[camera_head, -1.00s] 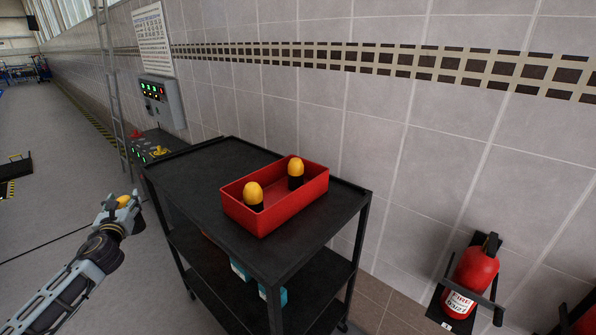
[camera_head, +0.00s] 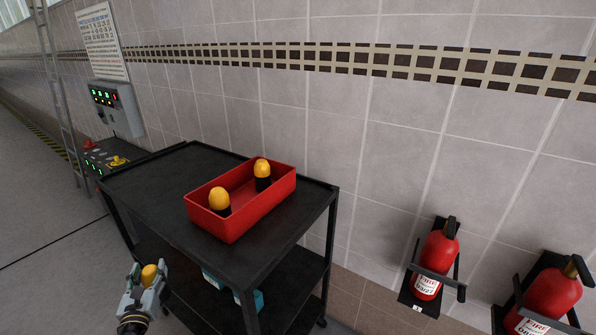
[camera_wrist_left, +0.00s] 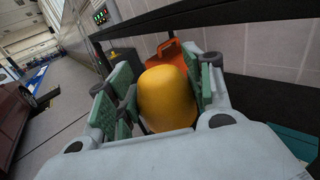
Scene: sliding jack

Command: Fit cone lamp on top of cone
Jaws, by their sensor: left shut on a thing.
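My left gripper (camera_head: 147,277) is shut on a cone lamp (camera_head: 149,273), a yellow dome, in front of the black cart's left side in the head view. In the left wrist view the yellow lamp (camera_wrist_left: 167,97) sits between the green finger pads. Two more cone lamps, yellow domes on black bases, stand in a red bin: one on the left (camera_head: 219,199) and one on the right (camera_head: 262,170). No cone is seen in the head view. An orange-red shape (camera_wrist_left: 176,54) behind the lamp in the wrist view is partly hidden, and I cannot tell what it is. My right gripper is not in view.
The red bin (camera_head: 262,211) rests on the black cart's top (camera_head: 150,190). Blue and white boxes (camera_head: 213,279) lie on a lower shelf. Fire extinguishers (camera_head: 436,262) hang on the tiled wall at right. Open floor (camera_head: 45,260) lies to the left.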

